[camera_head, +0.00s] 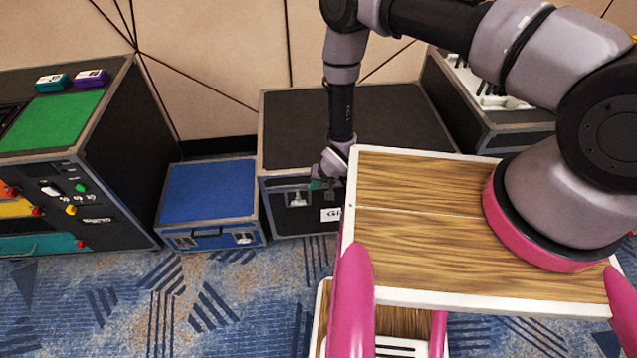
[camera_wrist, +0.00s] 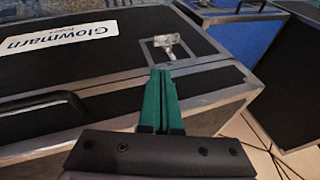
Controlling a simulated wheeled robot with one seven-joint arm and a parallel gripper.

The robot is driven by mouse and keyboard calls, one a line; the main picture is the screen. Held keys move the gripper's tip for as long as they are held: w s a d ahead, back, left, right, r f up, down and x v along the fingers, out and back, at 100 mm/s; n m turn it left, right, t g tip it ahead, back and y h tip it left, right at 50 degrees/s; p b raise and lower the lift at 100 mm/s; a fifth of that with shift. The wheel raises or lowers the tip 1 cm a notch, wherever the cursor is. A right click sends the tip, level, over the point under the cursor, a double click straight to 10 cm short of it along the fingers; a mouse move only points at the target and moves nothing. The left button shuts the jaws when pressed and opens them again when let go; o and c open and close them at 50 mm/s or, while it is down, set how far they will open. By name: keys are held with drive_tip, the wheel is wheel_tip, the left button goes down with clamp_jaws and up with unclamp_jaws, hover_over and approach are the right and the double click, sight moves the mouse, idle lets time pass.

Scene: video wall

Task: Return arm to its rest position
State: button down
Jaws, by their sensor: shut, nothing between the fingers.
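My gripper (camera_head: 317,184) hangs at the end of my bent arm, in front of the black case and just left of my wooden deck. In the wrist view its two green fingers (camera_wrist: 160,88) are pressed together with nothing between them. The fingertips point toward a metal latch (camera_wrist: 172,46) on the black case (camera_wrist: 60,75); I cannot tell whether they touch it. In the head view the arm reaches up from the gripper and back over to its base on the right.
The black case (camera_head: 285,120) stands against the panelled wall. A smaller blue case (camera_head: 208,190) is left of it, then a tall control rack (camera_head: 125,165) with a green top panel. An open case (camera_head: 490,125) stands at the back right. The patterned carpet (camera_head: 220,310) is clear in front.

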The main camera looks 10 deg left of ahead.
drive_tip(key=shift+v, duration=1.5)
drive_tip(key=shift+w+d, duration=0.15)
